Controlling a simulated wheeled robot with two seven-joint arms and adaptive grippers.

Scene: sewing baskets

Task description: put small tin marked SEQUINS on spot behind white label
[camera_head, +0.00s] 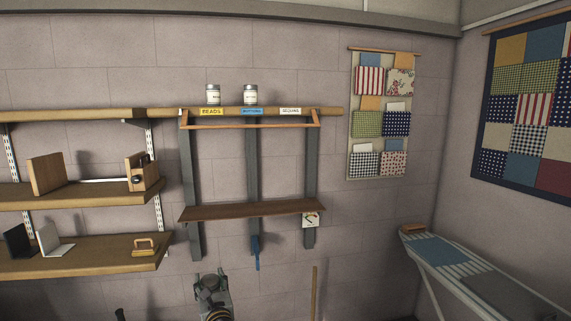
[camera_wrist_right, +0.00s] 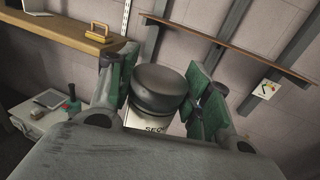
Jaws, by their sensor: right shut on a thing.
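My right gripper (camera_wrist_right: 157,92) is shut on a small tin (camera_wrist_right: 152,128) with a dark grey lid. Its pale label reads "SEQ", the rest cut off by my gripper's body. In the head view my right gripper (camera_head: 212,284) is low, below the wall rack, and the tin cannot be made out there. The white label (camera_head: 291,110) marked SEQUINS is on the top shelf's front edge, at the right. The shelf spot behind it looks bare. My left gripper is not in view.
Two tins stand behind the yellow BEADS label (camera_head: 211,112) and blue BUTTONS label (camera_head: 251,112). A wooden rail (camera_head: 250,126) runs before the shelf, with a lower brown shelf (camera_head: 250,210) below. Side shelves (camera_head: 80,194) are left; an ironing board (camera_head: 450,262) is right.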

